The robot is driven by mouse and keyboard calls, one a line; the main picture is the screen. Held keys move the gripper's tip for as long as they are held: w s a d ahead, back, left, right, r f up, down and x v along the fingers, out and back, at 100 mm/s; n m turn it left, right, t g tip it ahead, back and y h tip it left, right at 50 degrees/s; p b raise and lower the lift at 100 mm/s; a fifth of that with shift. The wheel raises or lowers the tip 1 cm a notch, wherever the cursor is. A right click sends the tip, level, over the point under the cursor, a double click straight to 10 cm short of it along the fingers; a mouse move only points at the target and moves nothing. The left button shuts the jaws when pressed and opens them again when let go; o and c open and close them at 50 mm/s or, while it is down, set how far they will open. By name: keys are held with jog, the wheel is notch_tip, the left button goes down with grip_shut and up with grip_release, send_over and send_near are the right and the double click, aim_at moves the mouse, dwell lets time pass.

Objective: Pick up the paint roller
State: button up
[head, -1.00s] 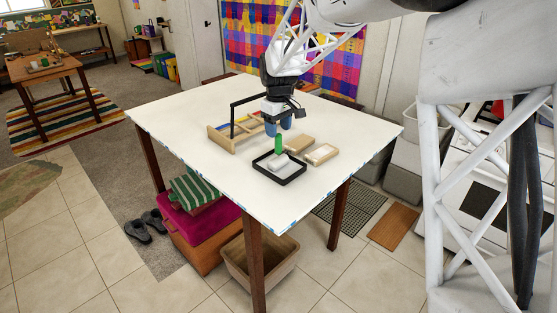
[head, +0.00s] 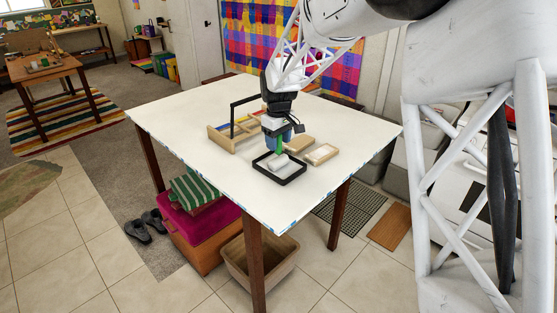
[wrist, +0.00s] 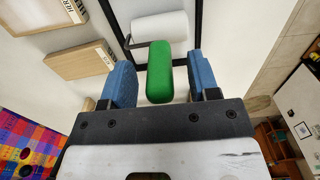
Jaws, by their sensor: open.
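The paint roller has a green handle (wrist: 159,72) and a white roller sleeve (wrist: 160,27). In the head view its green handle (head: 280,145) stands up from the black-rimmed tray (head: 299,175), with the white sleeve lying in the tray. My gripper (wrist: 163,80) is open, its two blue fingers on either side of the green handle, with a gap visible on both sides in the wrist view. In the head view my gripper (head: 279,140) is just above the tray and partly hides the handle.
Two shallow wooden boxes (head: 321,154) lie right of the tray on the white table (head: 220,165). The front left of the table is clear.

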jog(key=shift+c, duration=0.4)
grip_shut()
jog(key=shift+r, duration=0.1)
jog(key=shift+r, duration=0.8)
jog(key=shift+s+r, duration=0.1)
jog(key=shift+r, duration=0.85)
jog(key=s+d+r, duration=0.1)
jog(key=s+d, duration=0.2)
jog(key=s, duration=1.2)
jog(key=shift+s+d+r, duration=0.15)
jog(key=shift+s+d, duration=0.05)
jog(key=shift+s, duration=0.05)
